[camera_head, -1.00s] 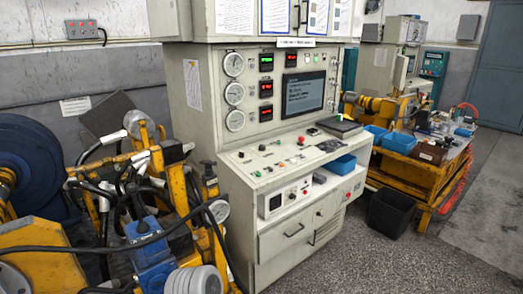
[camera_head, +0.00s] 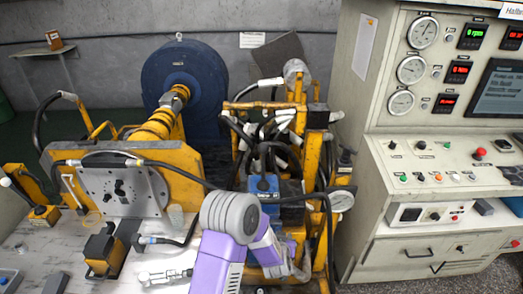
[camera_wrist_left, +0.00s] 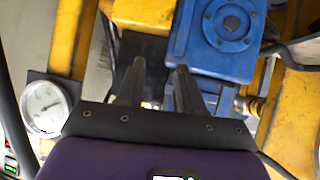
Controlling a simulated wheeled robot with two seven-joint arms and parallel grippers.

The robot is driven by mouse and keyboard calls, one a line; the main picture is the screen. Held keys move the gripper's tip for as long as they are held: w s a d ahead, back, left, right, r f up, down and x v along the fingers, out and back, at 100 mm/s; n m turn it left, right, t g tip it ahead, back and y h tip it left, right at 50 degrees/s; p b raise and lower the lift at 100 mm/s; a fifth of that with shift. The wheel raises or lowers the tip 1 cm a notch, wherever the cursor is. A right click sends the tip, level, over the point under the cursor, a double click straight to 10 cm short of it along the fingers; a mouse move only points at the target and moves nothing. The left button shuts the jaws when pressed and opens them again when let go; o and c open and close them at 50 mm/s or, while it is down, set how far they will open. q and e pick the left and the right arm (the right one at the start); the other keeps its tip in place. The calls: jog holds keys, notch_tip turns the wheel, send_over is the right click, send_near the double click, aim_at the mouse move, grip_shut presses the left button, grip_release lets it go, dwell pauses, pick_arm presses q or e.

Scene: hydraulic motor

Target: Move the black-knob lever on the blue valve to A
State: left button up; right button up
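The blue valve (camera_head: 263,187) sits among black hoses on the yellow frame in the head view. A small dark round part (camera_head: 263,185) shows on its face; I cannot tell whether it is the lever's black knob. No A mark is readable. A blue housing with a round bolted cover (camera_wrist_left: 232,25) fills the top of the left wrist view. My left gripper (camera_wrist_left: 160,75) is open and empty, its two fingers apart and pointing toward the blue housing's lower left edge. My purple arm covers part of the frame below the valve in the head view, hiding the fingers. My right gripper is not in view.
A pressure gauge (camera_head: 341,201) stands right of the valve and also shows in the left wrist view (camera_wrist_left: 45,107). Yellow frame bars and hoses crowd the valve. The control console (camera_head: 440,160) is at the right, a workbench (camera_head: 60,240) at the left.

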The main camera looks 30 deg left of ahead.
pick_arm(q)
jog(key=w+a+r+n+t+y+p, duration=0.1)
jog(key=w+a+r+y, duration=0.15)
jog(key=r, duration=0.45)
jog(key=w+a+r+n+t+y+p, duration=0.1)
jog(key=w+a+r+y, duration=0.15)
jog(key=r, duration=0.45)
jog(key=n+y, duration=0.2)
jog(key=y, duration=0.1)
send_near(264, 159)
jog(key=w+a+f, duration=0.1)
jog(key=w+a, duration=0.1)
jog(key=shift+t+y, duration=0.3)
jog(key=x, duration=0.6)
jog(key=shift+w+a, duration=0.25)
jog(key=shift+a, duration=0.05)
jog(key=shift+w+a, duration=0.35)
jog(key=shift+w, duration=0.1)
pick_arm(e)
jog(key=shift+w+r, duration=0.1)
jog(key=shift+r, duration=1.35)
pick_arm(q)
grip_shut()
